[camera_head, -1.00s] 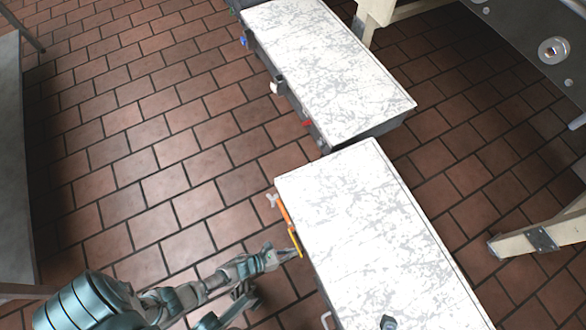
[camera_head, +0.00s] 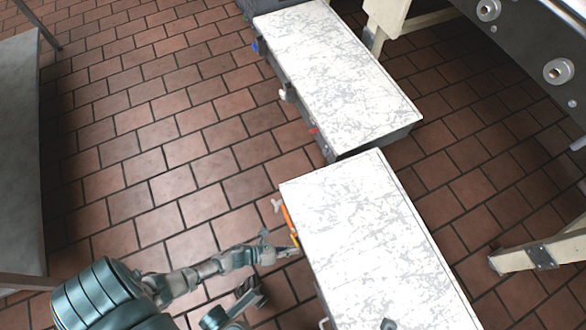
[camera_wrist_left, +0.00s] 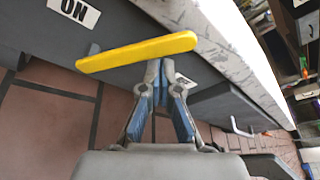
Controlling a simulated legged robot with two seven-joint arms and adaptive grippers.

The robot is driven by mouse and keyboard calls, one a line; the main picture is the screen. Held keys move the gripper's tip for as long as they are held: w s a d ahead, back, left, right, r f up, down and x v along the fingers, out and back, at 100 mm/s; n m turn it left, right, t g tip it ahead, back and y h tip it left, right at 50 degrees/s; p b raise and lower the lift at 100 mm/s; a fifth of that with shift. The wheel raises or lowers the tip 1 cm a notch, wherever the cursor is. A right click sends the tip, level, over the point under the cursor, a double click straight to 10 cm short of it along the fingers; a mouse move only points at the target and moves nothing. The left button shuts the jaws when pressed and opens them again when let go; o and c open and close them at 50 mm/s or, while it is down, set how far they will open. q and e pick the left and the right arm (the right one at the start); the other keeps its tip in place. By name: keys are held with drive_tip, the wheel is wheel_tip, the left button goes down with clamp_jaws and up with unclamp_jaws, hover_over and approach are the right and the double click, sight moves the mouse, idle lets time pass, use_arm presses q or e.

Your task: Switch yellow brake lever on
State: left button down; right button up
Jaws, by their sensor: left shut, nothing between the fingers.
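The yellow brake lever (camera_wrist_left: 138,52) crosses the upper middle of the left wrist view as a long bar, its right end a little higher. In the head view only a sliver of the yellow lever (camera_head: 296,240) shows at the left side of the near marble-topped unit. My left gripper (camera_head: 287,251) is shut and empty at that side. In the left wrist view its fingertips (camera_wrist_left: 160,66) are close together at the lever's lower edge; I cannot tell if they touch it. A white ON label (camera_wrist_left: 74,10) is up and left of the lever.
An orange handle (camera_head: 287,218) is just beyond the yellow lever. The near marble-topped unit (camera_head: 360,230) and a far one (camera_head: 335,75) stand in line. Open tiled floor (camera_head: 150,150) lies to the left. A dark jointed part of mine is at the bottom.

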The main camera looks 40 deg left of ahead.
use_arm(q)
drive_tip(key=shift+w+a+r, duration=0.15)
drive_tip(key=shift+a+r, duration=0.1)
drive_tip(key=shift+a, duration=0.2)
drive_tip(key=shift+w+r, duration=0.1)
